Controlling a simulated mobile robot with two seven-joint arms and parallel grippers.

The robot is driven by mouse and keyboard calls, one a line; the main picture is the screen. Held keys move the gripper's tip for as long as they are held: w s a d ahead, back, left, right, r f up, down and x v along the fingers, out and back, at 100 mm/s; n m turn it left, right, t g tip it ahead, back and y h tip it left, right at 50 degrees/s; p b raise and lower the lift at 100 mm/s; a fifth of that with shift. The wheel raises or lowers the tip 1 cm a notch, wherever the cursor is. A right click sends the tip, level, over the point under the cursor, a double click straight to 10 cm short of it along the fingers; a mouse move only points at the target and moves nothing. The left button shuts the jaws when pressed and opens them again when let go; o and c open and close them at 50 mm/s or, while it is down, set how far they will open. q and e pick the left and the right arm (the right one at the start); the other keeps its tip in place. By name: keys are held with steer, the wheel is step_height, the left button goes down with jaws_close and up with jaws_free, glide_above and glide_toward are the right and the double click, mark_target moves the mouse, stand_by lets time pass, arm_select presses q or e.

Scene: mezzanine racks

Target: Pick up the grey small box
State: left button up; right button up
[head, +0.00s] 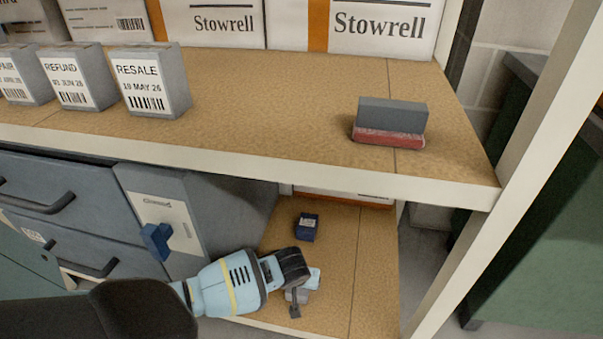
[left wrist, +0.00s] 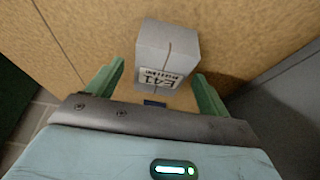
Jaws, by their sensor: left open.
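A small grey box (left wrist: 166,52) with a white label reading E41 sits on the tan board in the left wrist view. My left gripper (left wrist: 160,88) is open, with its two green fingers pointing toward the box. The box lies ahead of and partly between the fingertips; I cannot tell whether either finger touches it. In the head view my left gripper (head: 297,298) reaches down over the lower shelf (head: 342,250). There the arm and gripper largely hide the box, and I cannot make it out clearly. My right gripper is not in view.
A dark blue box (head: 307,227) stands on the lower shelf behind my gripper. A drawer cabinet (head: 70,200) is at left. The upper shelf (head: 270,120) overhangs, carrying labelled grey boxes (head: 155,82) and a grey-and-red block (head: 390,120). A white post (head: 500,190) rises at right.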

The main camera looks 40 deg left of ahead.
arm_select(q)
steer(key=shift+b+x, duration=0.3)
steer(key=shift+x, duration=0.5)
steer(key=shift+f, duration=0.2)
steer(key=shift+r, duration=0.1)
steer(key=shift+c, duration=0.4)
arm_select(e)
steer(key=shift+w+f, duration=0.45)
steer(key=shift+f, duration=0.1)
arm_select(q)
steer(key=c, duration=1)
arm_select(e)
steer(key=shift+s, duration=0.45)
arm_select(q)
steer(key=shift+r, duration=0.1)
